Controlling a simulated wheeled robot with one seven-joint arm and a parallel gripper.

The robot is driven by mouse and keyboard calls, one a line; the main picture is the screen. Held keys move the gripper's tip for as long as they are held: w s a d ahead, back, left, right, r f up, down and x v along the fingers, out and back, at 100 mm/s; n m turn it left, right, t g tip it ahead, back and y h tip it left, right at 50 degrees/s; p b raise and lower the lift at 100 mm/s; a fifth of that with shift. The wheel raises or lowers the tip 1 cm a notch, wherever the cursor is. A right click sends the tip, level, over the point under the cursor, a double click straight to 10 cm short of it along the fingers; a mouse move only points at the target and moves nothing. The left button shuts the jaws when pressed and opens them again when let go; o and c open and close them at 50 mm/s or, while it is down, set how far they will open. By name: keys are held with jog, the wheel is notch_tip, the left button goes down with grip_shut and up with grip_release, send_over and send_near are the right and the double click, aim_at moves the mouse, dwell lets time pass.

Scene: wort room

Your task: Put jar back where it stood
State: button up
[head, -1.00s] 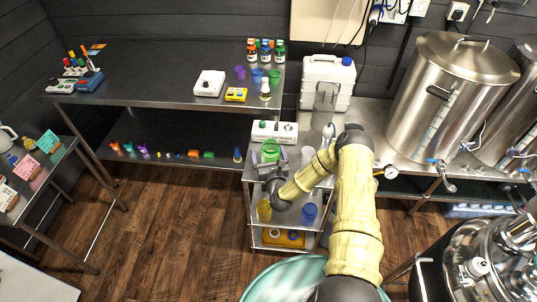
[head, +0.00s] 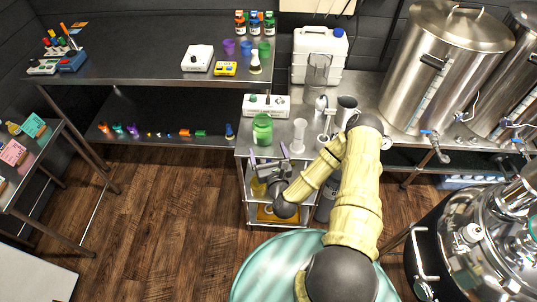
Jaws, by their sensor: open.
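The green jar (head: 262,129) stands upright on the top shelf of the small steel cart (head: 283,141), near its left front. My gripper (head: 268,154) is open and empty, with its two fingers pointing up towards the jar from the near side. In the picture the fingertips lie just below the jar, apart from it. Part of the cart's lower shelves is hidden behind my gripper and arm.
A white box (head: 266,106) stands behind the jar. A clear cylinder (head: 299,135) and a steel pitcher (head: 345,112) are to the right. A yellow container (head: 258,188) is on the shelf below. The wooden floor to the left is open.

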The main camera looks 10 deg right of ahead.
jog(key=shift+s, duration=0.2)
jog(key=shift+a, duration=0.1)
dwell(0.4)
jog(key=w+a+r+n+g+y, duration=0.2)
jog(key=a+n+g+y, duration=0.25)
jog(key=n, duration=1.05)
jog(key=s+d+r+n+g+h, duration=0.2)
jog(key=s+r+n+g, duration=0.3)
jog(key=s+r+n, duration=0.4)
jog(key=s+d+r+n+g+h, duration=0.2)
jog(key=s+r+n+g, duration=0.4)
jog(key=s+r+n, duration=0.4)
jog(key=shift+s+d+r+n, duration=0.25)
jog(key=shift+s+d+n, duration=0.35)
jog(key=shift+n, duration=0.4)
